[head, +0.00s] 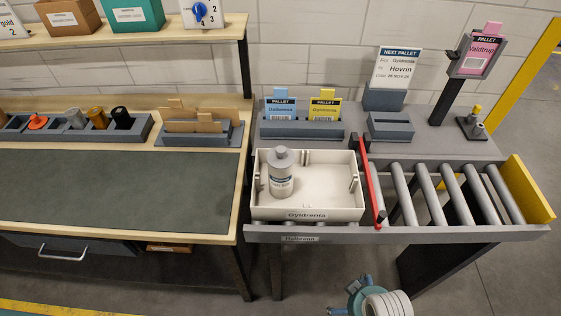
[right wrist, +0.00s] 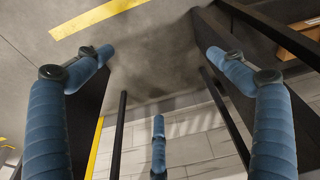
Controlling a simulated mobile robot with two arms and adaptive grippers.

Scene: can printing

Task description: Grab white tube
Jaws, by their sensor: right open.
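A pale grey-white tube (head: 75,119) stands in the dark grey rack (head: 140,131) on the left workbench, between an orange piece (head: 37,122) and a brown tube (head: 98,118). A black tube (head: 121,117) stands at the rack's right end. My right gripper (head: 351,293) is at the bottom of the head view, in front of the conveyor table and far from the rack. In the right wrist view its blue fingers (right wrist: 160,78) are spread apart with nothing between them. My left gripper is not in view.
A red bar (head: 371,182) stands beside the rollers (head: 430,190). The green mat (head: 110,195) is clear. A card holder (head: 203,136) sits right of the rack.

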